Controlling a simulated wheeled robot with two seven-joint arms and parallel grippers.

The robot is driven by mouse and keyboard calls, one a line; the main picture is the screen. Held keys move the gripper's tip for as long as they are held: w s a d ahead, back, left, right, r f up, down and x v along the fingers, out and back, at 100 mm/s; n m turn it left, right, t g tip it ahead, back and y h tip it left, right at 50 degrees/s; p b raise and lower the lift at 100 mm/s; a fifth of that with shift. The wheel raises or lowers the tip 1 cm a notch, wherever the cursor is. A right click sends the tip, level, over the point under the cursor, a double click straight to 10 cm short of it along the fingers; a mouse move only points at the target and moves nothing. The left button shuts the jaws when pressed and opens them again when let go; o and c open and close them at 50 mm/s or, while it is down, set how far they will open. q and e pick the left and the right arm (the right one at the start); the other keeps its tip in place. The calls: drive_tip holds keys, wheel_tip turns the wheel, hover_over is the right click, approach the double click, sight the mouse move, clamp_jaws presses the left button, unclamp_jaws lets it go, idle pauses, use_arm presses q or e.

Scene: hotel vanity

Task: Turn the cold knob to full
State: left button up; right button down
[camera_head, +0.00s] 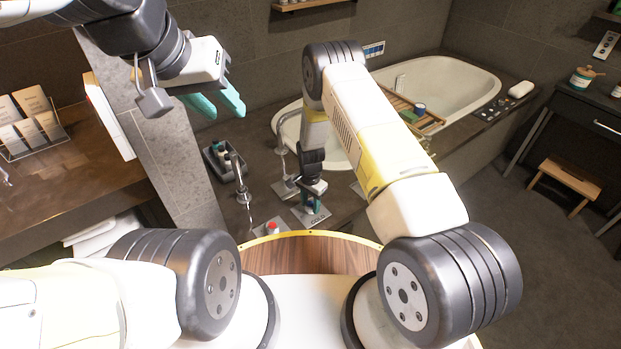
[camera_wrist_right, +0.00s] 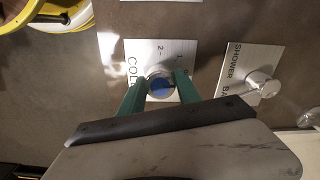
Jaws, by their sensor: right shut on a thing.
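The cold knob (camera_wrist_right: 160,86) is a round silver knob with a blue top. It sits on a square metal plate (camera_wrist_right: 149,48) printed "COLD" and numbers. In the right wrist view the green fingers of my right gripper (camera_wrist_right: 159,88) are on both sides of the knob, shut on it. In the head view my right gripper (camera_head: 314,205) points down at this plate on the dark counter, and hides most of the knob. My left gripper (camera_head: 222,100) is raised at the upper left, its teal fingers apart and empty.
A "SHOWER" plate with a silver lever (camera_wrist_right: 262,85) lies right of the cold plate in the wrist view. A red-topped knob (camera_head: 271,227) and a faucet (camera_head: 240,180) stand to the left. The bathtub (camera_head: 455,75) is behind; a dark caddy (camera_head: 218,160) holds bottles.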

drive_tip(key=n, duration=0.4)
drive_tip(key=shift+n, duration=0.4)
drive_tip(key=n, duration=0.8)
drive_tip(key=shift+n, duration=2.3)
drive_tip(key=c, duration=0.9)
unclamp_jaws()
drive_tip(key=shift+o, duration=0.2)
drive_tip(key=shift+d, duration=0.1)
